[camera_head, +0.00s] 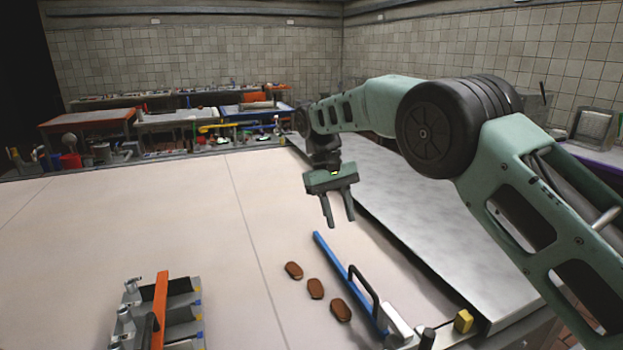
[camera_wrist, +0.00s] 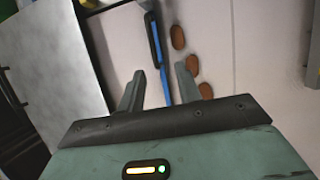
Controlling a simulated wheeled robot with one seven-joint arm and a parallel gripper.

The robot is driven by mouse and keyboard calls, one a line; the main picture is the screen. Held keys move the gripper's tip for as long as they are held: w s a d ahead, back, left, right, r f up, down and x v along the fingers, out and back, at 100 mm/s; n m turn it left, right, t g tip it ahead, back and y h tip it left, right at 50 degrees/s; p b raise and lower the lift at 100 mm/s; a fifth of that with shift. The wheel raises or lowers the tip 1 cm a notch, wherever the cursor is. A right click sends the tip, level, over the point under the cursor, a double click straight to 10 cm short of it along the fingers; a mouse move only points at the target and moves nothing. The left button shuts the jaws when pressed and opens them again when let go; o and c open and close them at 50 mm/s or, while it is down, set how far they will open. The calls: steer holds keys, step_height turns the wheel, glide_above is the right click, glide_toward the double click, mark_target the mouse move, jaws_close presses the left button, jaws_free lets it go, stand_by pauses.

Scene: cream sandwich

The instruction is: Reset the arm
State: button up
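My gripper (camera_head: 339,208) hangs above the pale table, its two fingers pointing down and spread apart with nothing between them. In the wrist view the fingertips (camera_wrist: 157,78) are also apart and empty. Several brown oval cookies lie in a row on the table: one at the back (camera_head: 294,270), one in the middle (camera_head: 315,288) and one in front (camera_head: 340,310). They also show in the wrist view (camera_wrist: 178,37), beyond and to the right of the fingers. My gripper touches none of them.
A blue bar (camera_head: 339,272) with a black handle lies right of the cookies. A grey metal surface (camera_head: 415,215) runs along the right. A dispenser-like rack with an orange bar (camera_head: 160,308) stands at front left. The pale table (camera_head: 120,220) is largely clear.

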steer(key=s+r+n+t+y, duration=0.1)
steer(key=s+r+n+y, duration=0.1)
steer(key=s, duration=1.2)
steer(key=s+r+n+t+y, duration=0.1)
steer(key=s+r, duration=0.1)
steer(key=s, duration=1.1)
steer(key=s+d+f, duration=0.2)
steer(key=s, duration=0.3)
steer(key=s+d+f+n+t, duration=0.1)
steer(key=s+d+f, duration=0.1)
steer(key=s, duration=0.4)
steer(key=shift+d+t, duration=0.3)
steer(key=shift+d, duration=0.05)
